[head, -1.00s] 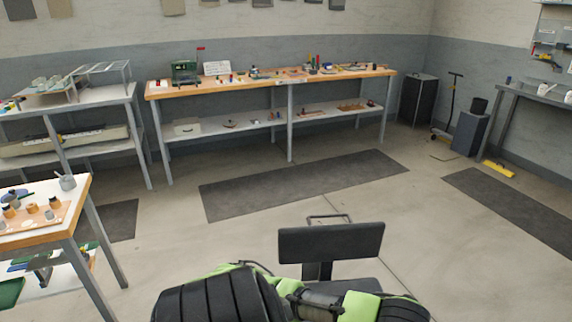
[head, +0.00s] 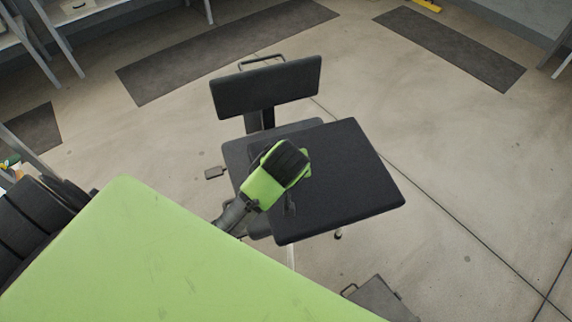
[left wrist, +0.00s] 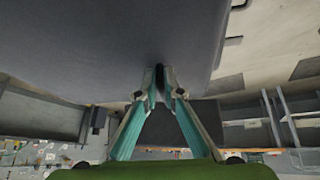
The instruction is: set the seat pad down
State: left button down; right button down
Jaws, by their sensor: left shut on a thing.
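The seat pad (head: 345,180) is a flat, dark square slab. In the head view it lies across the front right part of the chair seat (head: 240,152) and hides much of it. I cannot tell whether it touches the seat. My left gripper (head: 290,206) is over the pad, its fingertips partly hidden by the wrist. In the left wrist view the left gripper (left wrist: 159,80) is shut on the pad's edge, and the pad (left wrist: 85,40) fills the upper left. The chair's backrest (head: 266,87) stands behind the seat. My right gripper is not in view.
A dark grey box-like thing with a handle (head: 382,299) is on the floor near the front. Dark mats (head: 228,50) lie on the floor behind the chair, and another (head: 452,47) lies at the back right. The floor right of the chair is clear.

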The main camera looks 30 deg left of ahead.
pick_arm(q)
jog(key=w+a+f, duration=0.1)
jog(key=w+a, duration=0.1)
jog(key=w+a+f, duration=0.2)
jog(key=a, duration=0.1)
jog(key=w+a+f, duration=0.1)
jog(key=w+a, duration=0.1)
jog(key=shift+a+f, duration=0.2)
jog(key=shift+a, duration=0.1)
jog(key=x, duration=0.3)
jog(key=s+x, duration=0.1)
jog(key=x, duration=0.2)
jog(key=b+x, duration=0.1)
jog(key=x, duration=0.2)
jog(key=shift+s+a+f, duration=0.15)
jog(key=shift+a+f, duration=0.25)
jog(key=shift+a, duration=0.05)
jog(key=c, duration=2.2)
grip_release()
jog(key=shift+s, duration=0.1)
jog(key=shift+o, duration=0.2)
